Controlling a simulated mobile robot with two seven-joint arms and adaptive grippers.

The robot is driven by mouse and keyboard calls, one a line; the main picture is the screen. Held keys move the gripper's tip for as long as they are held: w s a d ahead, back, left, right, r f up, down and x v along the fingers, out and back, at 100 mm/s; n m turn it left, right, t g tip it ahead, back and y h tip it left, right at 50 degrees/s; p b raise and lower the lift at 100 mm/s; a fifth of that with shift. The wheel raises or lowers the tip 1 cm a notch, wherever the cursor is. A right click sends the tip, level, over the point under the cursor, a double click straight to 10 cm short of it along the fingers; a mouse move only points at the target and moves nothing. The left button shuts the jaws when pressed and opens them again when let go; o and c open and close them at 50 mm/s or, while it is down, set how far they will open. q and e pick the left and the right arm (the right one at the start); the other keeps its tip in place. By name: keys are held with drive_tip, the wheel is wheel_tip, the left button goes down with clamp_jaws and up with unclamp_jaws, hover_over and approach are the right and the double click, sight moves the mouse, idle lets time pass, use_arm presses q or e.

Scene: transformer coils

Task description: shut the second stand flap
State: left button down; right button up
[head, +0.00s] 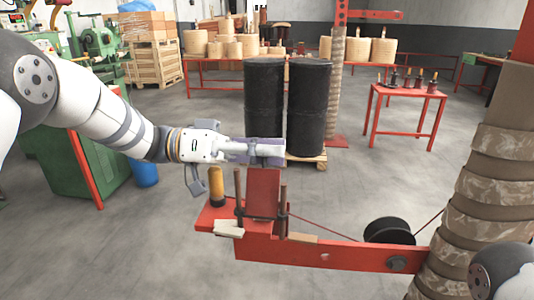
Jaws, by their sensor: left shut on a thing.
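A red stand arm (320,252) runs across the lower middle of the head view. A red upright plate (263,195), which looks like the stand flap, rises from its left end between two brown posts. I cannot tell from this view whether it is the second flap. My left gripper (268,152) reaches in from the left and is at the plate's top edge, shut on it. The fingers hide that edge. My right gripper is out of view; only part of my right arm shows at the lower right.
An orange-yellow cylinder (216,186) stands at the stand's left end, close under my left wrist. A black spool (390,231) and a wrapped column (490,190) are at the right. Two black drums (308,105) stand behind. Open floor lies between the stand and red table (405,92).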

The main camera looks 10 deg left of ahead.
use_arm(q)
drive_tip(key=shift+w+f, duration=0.15)
drive_tip(key=shift+w, duration=0.35)
drive_tip(key=c, duration=1.7)
unclamp_jaws()
drive_tip(key=shift+o, duration=0.2)
drive_tip(key=a, duration=1.2)
